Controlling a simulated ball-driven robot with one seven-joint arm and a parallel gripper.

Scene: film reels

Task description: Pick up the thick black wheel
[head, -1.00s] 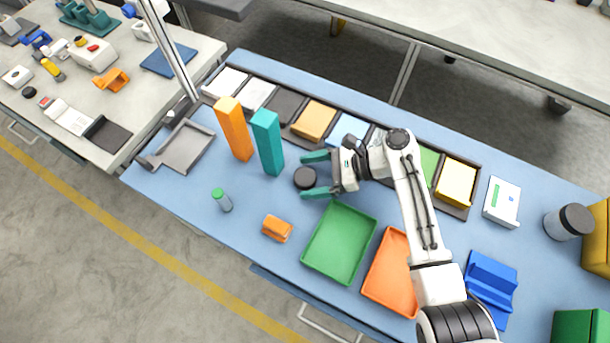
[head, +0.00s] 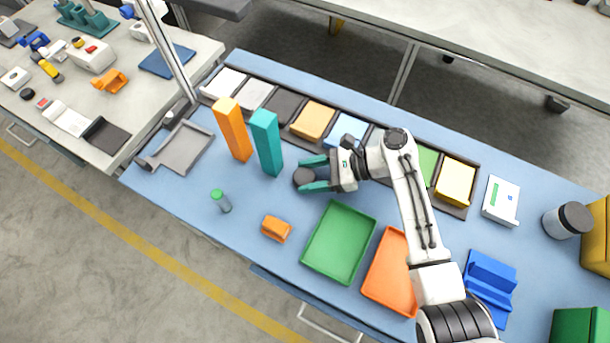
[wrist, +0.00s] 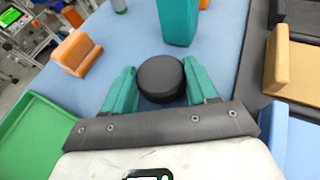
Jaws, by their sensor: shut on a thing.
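The thick black wheel (head: 303,177) lies flat on the blue mat, just in front of the tall teal block. It also shows as a dark round disc in the wrist view (wrist: 161,78). My gripper (head: 312,175) has its two teal fingers on either side of the wheel, shut on it. In the wrist view my gripper (wrist: 161,85) has a finger against the left and right sides of the disc. The wheel appears to rest on the mat.
The teal block (head: 267,143) and an orange block (head: 233,130) stand upright close by. A green tray (head: 340,243), an orange tray (head: 392,272), a small orange piece (head: 277,229) and a green-capped bottle (head: 221,200) are nearer. A row of bins (head: 290,133) lines the back.

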